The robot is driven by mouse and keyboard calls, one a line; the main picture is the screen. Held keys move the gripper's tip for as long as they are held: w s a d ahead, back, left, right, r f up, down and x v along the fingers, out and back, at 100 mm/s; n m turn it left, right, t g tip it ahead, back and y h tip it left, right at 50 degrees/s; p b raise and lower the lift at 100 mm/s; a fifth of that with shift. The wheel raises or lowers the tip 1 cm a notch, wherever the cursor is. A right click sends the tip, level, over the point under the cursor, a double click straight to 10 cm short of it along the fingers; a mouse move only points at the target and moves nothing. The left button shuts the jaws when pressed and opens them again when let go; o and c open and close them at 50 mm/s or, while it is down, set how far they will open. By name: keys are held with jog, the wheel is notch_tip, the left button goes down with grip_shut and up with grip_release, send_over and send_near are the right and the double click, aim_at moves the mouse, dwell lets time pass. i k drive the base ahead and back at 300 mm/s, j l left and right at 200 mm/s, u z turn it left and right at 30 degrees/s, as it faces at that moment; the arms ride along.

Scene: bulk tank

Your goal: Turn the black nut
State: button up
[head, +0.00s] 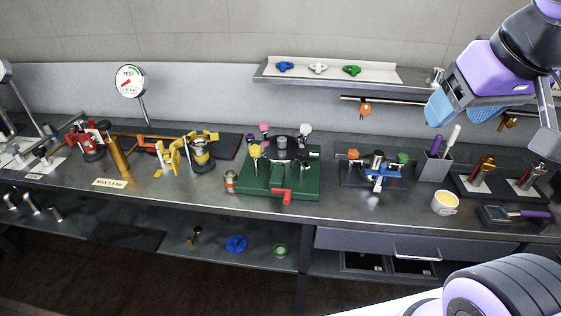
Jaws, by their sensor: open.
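A green base (310,184) stands in the middle of the bench with a dark round fitting on it. A black-grey cap (282,143) sits at the centre of this fitting; it may be the black nut, but it is too small to tell for sure. Pink, white and yellow knobs surround it, and a red handle (285,195) sticks out at the front. My gripper (460,112), with blue fingers, is at the upper right, open and empty. It is well to the right of the green base and apart from it.
A shelf (330,81) with blue, white and green knobs is above the bench. A rail with an orange knob (364,109) hangs below it. A blue-handled valve (378,170), a grey cup (434,165) and a cream mug (445,202) stand right. Yellow and red valves crowd the left.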

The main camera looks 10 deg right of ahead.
aim_at(303, 153)
jog(key=l+u, duration=0.75)
jog(key=k+l+u, duration=0.15)
jog(key=u, duration=0.25)
jog(key=l, duration=0.1)
